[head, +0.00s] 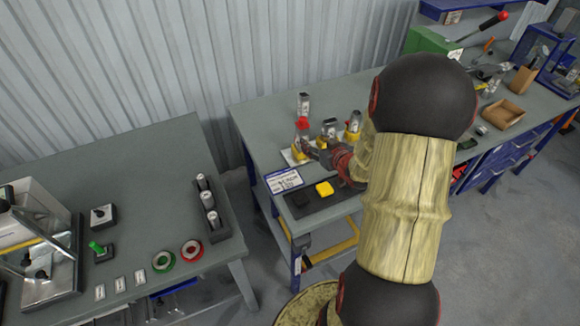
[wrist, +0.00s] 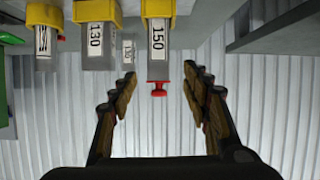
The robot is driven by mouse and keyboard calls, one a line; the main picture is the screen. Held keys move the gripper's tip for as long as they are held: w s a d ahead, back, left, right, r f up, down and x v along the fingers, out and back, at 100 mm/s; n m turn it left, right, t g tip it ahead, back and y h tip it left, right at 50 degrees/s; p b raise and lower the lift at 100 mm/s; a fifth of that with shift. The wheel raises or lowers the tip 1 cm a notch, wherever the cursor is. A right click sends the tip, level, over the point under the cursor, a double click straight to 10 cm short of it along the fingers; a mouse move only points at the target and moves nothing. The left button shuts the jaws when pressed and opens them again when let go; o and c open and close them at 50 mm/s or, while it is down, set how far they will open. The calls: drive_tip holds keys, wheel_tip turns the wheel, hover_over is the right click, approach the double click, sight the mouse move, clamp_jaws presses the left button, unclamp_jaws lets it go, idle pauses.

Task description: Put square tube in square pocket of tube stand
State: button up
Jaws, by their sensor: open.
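A grey piece labelled 150 with a red knob on top (head: 302,124) stands in a yellow holder on a pale base at the left end of a row on the far table. In the wrist view, which looks upside down, this piece (wrist: 158,66) hangs between the fingers of my gripper (wrist: 160,78). My gripper (head: 313,149) is open, with gaps on both sides of the piece. Two more grey pieces in yellow holders, a middle one (head: 329,127) and a right one (head: 353,121), stand beside it. I cannot tell which is the square tube or see a pocket's shape.
Another grey upright piece (head: 304,101) stands behind the row. A label card (head: 284,180), a black block and a yellow block (head: 324,188) lie at the front. A separate table at left holds a black rack (head: 214,221) with several cylinders. My arm hides the table's middle.

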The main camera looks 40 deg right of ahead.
drive_tip(key=s+a+r+g, duration=0.2)
drive_tip(key=a+r+g, duration=0.2)
drive_tip(key=a+r, duration=1)
drive_tip(key=s+a+r+n+g+y, duration=0.1)
drive_tip(key=s+a+r, duration=0.1)
drive_tip(key=s+a, duration=0.7)
drive_tip(key=s+a+r+n+g+y, duration=0.1)
drive_tip(key=s+a+r+g+y, duration=0.1)
drive_tip(key=s+a, duration=0.7)
drive_tip(key=shift+s+a+n, duration=0.15)
drive_tip(key=shift+a+n, duration=0.15)
drive_tip(key=shift+a, duration=0.7)
drive_tip(key=shift+f+b, duration=0.75)
drive_tip(key=shift+b, duration=0.05)
drive_tip(key=shift+d, duration=0.1)
drive_tip(key=shift+c, duration=1)
